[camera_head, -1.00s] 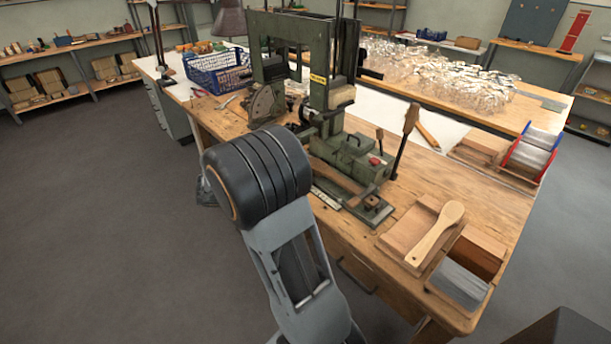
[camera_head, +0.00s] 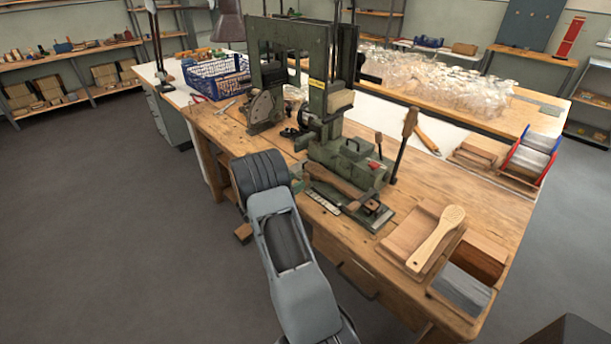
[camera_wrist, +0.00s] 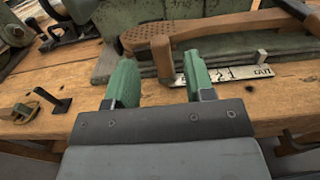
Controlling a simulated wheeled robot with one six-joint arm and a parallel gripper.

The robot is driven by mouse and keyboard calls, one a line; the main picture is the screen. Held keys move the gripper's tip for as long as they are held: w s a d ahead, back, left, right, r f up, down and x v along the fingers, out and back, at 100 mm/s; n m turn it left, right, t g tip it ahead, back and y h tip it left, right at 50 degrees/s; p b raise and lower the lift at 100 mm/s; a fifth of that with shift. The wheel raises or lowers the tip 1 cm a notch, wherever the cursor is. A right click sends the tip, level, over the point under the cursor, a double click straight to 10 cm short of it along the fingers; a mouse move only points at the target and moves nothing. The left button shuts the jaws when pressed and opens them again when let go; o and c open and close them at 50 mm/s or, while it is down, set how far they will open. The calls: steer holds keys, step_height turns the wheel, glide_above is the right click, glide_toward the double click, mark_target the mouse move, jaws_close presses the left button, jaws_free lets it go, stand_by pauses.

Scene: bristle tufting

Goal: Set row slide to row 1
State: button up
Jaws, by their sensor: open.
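A green tufting machine (camera_head: 330,110) stands on the wooden bench. At its front base is a white numbered scale strip (camera_head: 326,204), which also shows in the wrist view (camera_wrist: 238,73) with a 2 and a 1 legible. A brown upright post (camera_wrist: 163,62) stands at the strip's left part; I cannot tell for sure that it is the row slide's handle. My gripper (camera_wrist: 163,78) has two green fingers, open, one on each side of the post in the picture. Contact with the post cannot be seen. In the head view my arm hides most of the gripper.
A drilled wooden brush body (camera_wrist: 205,30) lies along the machine just beyond the strip. A small metal block (camera_wrist: 262,57) is at the strip's right. A tray with a wooden brush (camera_head: 437,237) sits right on the bench.

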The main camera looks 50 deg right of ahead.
mark_target(303, 176)
steer(key=shift+s+d, duration=0.2)
steer(key=shift+d, duration=2.6)
jaws_close()
